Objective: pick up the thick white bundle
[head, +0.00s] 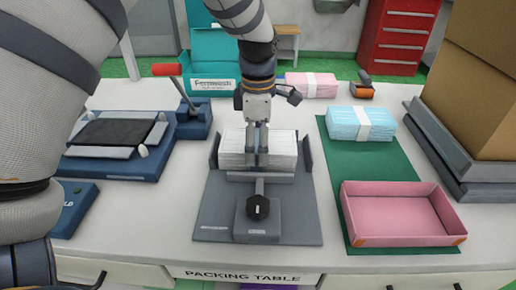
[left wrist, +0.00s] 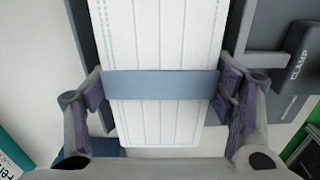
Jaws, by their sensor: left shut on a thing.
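The thick white bundle (head: 232,150) sits between the upright side plates of the grey clamp fixture (head: 215,212) in the middle of the table. My left gripper (head: 257,152) comes down over it from above and is shut on it. In the left wrist view the white bundle (left wrist: 165,35) has a blue-grey band (left wrist: 160,84) across it, and the fingers of my left gripper (left wrist: 163,98) press its two long sides at the band. I cannot tell whether the bundle is clear of the fixture. My right gripper is not in view.
A pink tray (head: 405,212) and a blue bundle (head: 361,123) are on a green mat (head: 365,177) at the right. A pink bundle (head: 312,84) and a teal box (head: 212,72) are behind. A blue press with a red handle (head: 167,69) stands left. Cardboard boxes (head: 485,75) stand right.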

